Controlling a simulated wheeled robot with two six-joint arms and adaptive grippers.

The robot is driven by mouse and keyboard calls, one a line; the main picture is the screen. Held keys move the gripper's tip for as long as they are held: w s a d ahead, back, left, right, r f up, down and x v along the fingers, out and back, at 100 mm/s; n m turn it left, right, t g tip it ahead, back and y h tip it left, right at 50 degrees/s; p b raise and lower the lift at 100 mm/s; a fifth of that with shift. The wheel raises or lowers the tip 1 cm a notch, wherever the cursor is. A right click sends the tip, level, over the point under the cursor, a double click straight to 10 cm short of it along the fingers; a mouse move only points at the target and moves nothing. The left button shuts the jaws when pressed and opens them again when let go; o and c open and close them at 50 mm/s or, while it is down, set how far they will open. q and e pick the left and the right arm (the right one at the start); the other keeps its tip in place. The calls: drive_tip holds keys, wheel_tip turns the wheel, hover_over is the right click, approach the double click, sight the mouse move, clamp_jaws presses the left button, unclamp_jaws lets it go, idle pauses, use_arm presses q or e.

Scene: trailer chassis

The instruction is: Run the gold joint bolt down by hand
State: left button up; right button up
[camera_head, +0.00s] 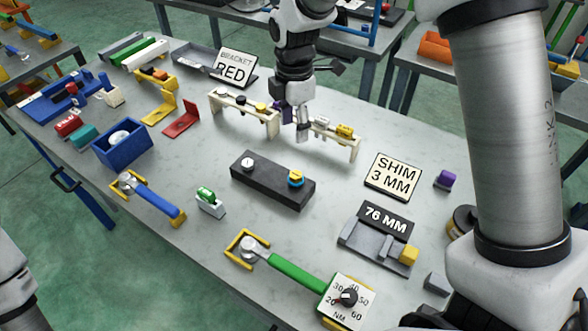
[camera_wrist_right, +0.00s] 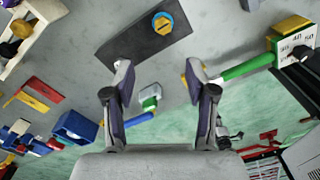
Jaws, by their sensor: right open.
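The gold joint bolt (camera_head: 295,177) stands in the right part of a dark block (camera_head: 262,190) on the table, with blue showing around its gold part. It also shows at the top of the right wrist view (camera_wrist_right: 163,22). A silver bolt (camera_head: 248,163) sits in the block's left part. My right gripper (camera_head: 298,132) points down behind the block, by the pale rack. Its two fingers are apart in the right wrist view (camera_wrist_right: 157,80), with nothing held between them. The gold bolt lies beyond the fingertips, apart from them. My left gripper is out of view.
A pale rack (camera_head: 240,112) with several small parts stands behind the block. A green-handled wrench (camera_head: 297,274) with a dial, a blue-handled wrench (camera_head: 155,201) and a green-topped part (camera_head: 208,202) lie in front. Signs for shim (camera_head: 391,176) and 76 mm (camera_head: 385,218) stand right.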

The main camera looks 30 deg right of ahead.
wheel_tip(320, 180, down, 3)
drive_tip(key=s+b, duration=0.1)
drive_tip(key=b, duration=0.6)
hover_over(294, 175)
drive_tip(key=f, duration=0.4)
drive_tip(key=shift+w+d+f, duration=0.1)
drive_tip(key=shift+w+f, duration=0.1)
drive_tip(key=shift+f+p, duration=0.2)
drive_tip(key=shift+p, duration=0.15)
wheel_tip(294, 175, down, 7)
drive_tip(key=shift+r+p, duration=0.1)
drive_tip(key=shift+p, duration=0.35)
drive_tip(key=shift+s, duration=0.2)
clamp_jaws()
